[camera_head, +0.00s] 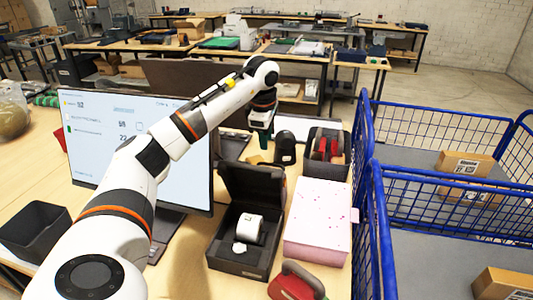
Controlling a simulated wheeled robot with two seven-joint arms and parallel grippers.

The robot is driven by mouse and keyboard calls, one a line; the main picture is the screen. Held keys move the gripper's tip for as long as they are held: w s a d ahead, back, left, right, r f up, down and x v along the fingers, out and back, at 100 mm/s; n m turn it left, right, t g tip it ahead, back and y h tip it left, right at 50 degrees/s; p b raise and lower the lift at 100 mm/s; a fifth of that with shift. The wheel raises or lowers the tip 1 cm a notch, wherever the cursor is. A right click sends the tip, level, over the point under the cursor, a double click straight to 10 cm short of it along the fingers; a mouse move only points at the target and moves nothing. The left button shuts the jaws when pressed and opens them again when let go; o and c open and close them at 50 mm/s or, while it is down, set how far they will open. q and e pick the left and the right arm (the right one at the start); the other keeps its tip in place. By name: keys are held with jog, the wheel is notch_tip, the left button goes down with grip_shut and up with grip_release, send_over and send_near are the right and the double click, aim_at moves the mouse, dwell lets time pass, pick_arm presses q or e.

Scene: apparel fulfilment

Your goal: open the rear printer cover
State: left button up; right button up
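A black printer (240,258) stands on the table right of the monitor, with a white roll (250,229) inside. Its black cover (253,190) stands raised at the back, so the inside shows. My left arm reaches in from the lower left, across the monitor. My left gripper (262,128) points down behind the printer, above the far part of the table and apart from the cover. Its fingers are small and dark against the clutter, so I cannot tell their opening or whether they touch anything. My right gripper is out of view.
The monitor (85,150) stands left of the printer. A black bin (314,168) holds red items. Blue wire carts (440,195) with cartons border the table's right side. A dark tray (35,232) is at left.

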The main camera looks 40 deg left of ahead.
pick_arm(q)
jog(key=r, duration=0.3)
jog(key=shift+s+d+r, duration=0.15)
jog(key=shift+s+r, duration=0.05)
jog(key=shift+s, duration=0.1)
jog(key=shift+f, duration=0.1)
